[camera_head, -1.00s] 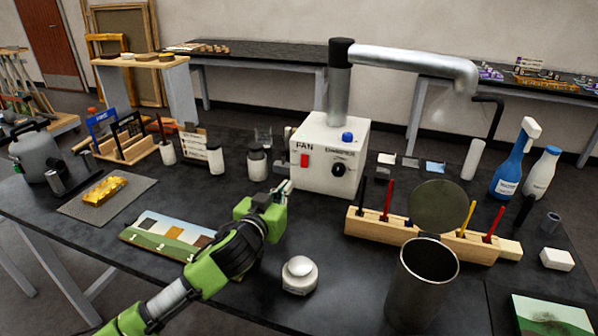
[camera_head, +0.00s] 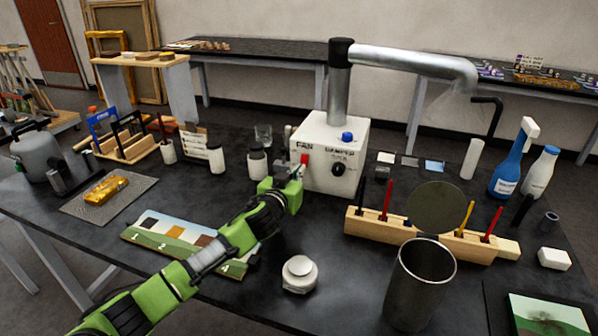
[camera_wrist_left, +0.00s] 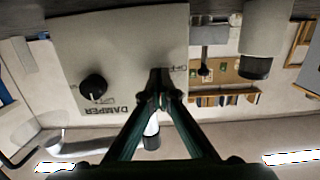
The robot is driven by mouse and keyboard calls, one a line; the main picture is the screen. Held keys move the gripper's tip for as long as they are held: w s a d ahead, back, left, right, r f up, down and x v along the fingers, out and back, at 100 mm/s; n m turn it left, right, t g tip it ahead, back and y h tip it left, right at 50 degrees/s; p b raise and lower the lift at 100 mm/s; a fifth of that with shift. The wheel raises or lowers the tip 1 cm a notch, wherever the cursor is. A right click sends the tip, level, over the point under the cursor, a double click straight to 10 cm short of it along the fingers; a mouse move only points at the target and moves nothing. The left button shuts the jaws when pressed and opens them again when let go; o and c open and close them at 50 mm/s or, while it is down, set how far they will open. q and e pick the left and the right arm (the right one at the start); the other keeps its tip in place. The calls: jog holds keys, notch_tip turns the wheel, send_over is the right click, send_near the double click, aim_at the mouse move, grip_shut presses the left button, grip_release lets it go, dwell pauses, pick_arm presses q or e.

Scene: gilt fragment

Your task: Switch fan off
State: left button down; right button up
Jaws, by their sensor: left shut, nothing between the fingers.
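The white fan box (camera_head: 337,150) stands at the middle of the black table, with a metal duct (camera_head: 415,60) rising from its top. Its front is marked FAN and DAMPER. A red switch (camera_head: 305,158) sits under the FAN label, and a black knob (camera_head: 338,169) under DAMPER. My left gripper (camera_head: 291,170) is shut and empty, its tips at the red switch; I cannot tell whether they touch it. In the left wrist view the picture is upside down; the fingertips (camera_wrist_left: 159,76) cover the switch area beside an OFF mark. The switch's position is not readable. My right gripper is out of view.
White-bodied jars (camera_head: 257,163) stand left of the box. A wooden rack (camera_head: 365,225) and a metal beaker (camera_head: 420,285) are to the right. A round white-lidded container (camera_head: 299,274) and a colour chart (camera_head: 165,236) lie near my left arm.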

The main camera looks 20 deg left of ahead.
pick_arm(q)
jog(key=shift+w, duration=0.1)
jog(key=shift+w+f+b, duration=0.2)
jog(key=shift+f+b, duration=0.05)
jog(key=shift+b, duration=0.05)
jog(key=shift+r, duration=0.2)
jog(key=shift+s+f, duration=0.1)
jog(key=shift+s, duration=0.4)
jog(key=s+r, duration=0.1)
jog(key=s, duration=1)
jog(key=shift+a+r, duration=0.2)
jog(key=shift+r, duration=0.15)
